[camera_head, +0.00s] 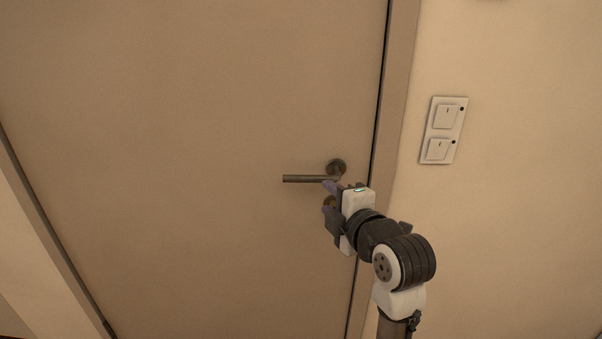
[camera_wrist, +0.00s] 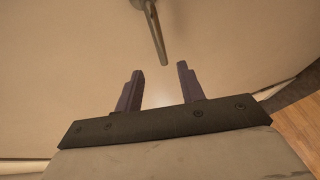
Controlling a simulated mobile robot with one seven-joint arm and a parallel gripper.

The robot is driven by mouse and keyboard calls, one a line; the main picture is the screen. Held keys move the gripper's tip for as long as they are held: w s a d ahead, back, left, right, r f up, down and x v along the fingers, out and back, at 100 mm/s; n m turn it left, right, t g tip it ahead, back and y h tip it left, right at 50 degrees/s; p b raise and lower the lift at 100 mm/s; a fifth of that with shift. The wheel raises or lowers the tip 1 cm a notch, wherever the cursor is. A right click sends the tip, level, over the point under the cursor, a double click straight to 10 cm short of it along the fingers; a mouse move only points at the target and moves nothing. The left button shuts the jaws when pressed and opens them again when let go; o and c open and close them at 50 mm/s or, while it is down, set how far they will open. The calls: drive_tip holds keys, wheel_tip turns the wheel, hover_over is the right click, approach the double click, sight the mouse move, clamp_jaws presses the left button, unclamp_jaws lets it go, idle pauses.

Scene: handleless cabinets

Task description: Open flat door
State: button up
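The flat door (camera_head: 200,110) is a plain beige panel that sits shut in its frame in the head view. Its metal lever handle (camera_head: 305,179) points left from a round rosette near the door's right edge and looks level. In the wrist view the handle (camera_wrist: 154,32) comes down from the top edge, ahead of the fingertips and in line with the gap between them. My gripper (camera_head: 328,195) is just below the handle's rosette end. In the wrist view my gripper (camera_wrist: 160,72) has its two purple fingers apart with nothing between them. I cannot tell whether a finger touches the handle.
A white double switch plate (camera_head: 443,130) is on the wall right of the door frame (camera_head: 396,90). Wooden floor (camera_wrist: 300,122) shows at the right in the wrist view.

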sight(307, 180)
drive_tip(key=p+x, duration=0.3)
drive_tip(key=x, duration=1)
drive_tip(key=shift+s, duration=0.1)
clamp_jaws()
